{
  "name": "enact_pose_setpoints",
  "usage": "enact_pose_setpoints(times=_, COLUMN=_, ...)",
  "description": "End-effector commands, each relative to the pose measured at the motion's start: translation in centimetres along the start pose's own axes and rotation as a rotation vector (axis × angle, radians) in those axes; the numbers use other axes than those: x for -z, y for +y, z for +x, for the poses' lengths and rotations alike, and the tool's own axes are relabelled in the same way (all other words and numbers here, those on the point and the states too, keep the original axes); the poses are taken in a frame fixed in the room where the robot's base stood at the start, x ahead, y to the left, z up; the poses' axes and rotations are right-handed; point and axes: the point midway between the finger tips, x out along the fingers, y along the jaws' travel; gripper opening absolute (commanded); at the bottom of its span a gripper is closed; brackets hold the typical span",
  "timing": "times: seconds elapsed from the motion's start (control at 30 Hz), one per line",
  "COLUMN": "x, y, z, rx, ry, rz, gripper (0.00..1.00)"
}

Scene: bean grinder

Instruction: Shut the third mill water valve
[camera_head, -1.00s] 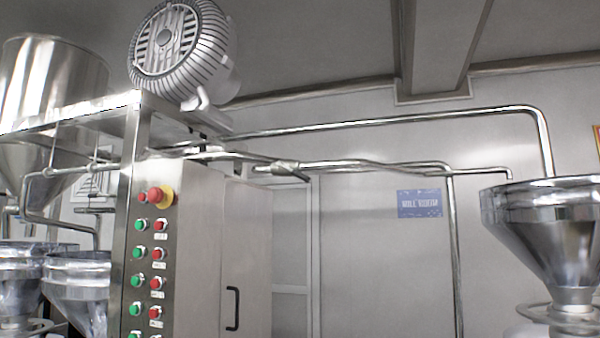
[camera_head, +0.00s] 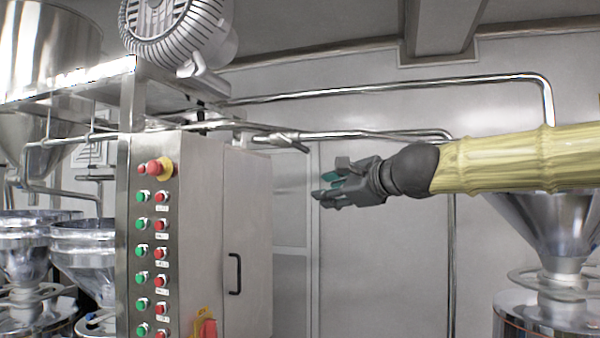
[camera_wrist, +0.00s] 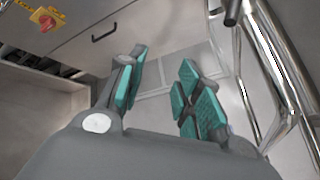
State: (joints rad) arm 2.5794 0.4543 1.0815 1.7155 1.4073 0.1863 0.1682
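A metal valve with a short lever (camera_head: 291,140) sits on the steel pipe right of the control cabinet in the head view. I cannot tell from the pictures whether it is the third mill's valve. My gripper (camera_head: 328,188) is below and to the right of that lever in the head view, apart from it. The teal-padded fingers of my gripper (camera_wrist: 160,95) stand apart with nothing between them in the wrist view. A dark rod end (camera_wrist: 232,12) shows at the top of the wrist view; I cannot tell whether it is the lever.
Steel pipes (camera_wrist: 268,60) run close to the right finger's side in the wrist view. The cabinet (camera_head: 240,250) with red and green buttons stands left of my gripper. A steel hopper (camera_head: 550,225) stands at the right, below my arm. A red-yellow switch (camera_head: 207,326) is low on the cabinet.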

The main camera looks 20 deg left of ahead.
Motion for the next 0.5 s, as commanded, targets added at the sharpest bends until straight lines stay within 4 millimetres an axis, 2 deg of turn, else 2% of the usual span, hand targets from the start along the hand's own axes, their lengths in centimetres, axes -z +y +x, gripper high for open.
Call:
enact_pose_setpoints(times=0.03, x=-2.5, y=-1.9, z=-1.2, rx=0.023, ry=-0.033, rz=0.019, gripper=0.35)
enact_pose_setpoints(times=0.1, x=-4.8, y=-3.6, z=-2.4, rx=0.044, ry=-0.068, rz=0.041, gripper=0.35)
enact_pose_setpoints(times=0.2, x=-7.0, y=-5.1, z=-3.5, rx=0.061, ry=-0.101, rz=0.062, gripper=0.35)
enact_pose_setpoints(times=0.37, x=-8.2, y=-5.8, z=-3.6, rx=0.068, ry=-0.118, rz=0.073, gripper=0.35)
enact_pose_setpoints(times=0.5, x=-8.4, y=-5.8, z=-2.1, rx=0.067, ry=-0.118, rz=0.072, gripper=0.35)
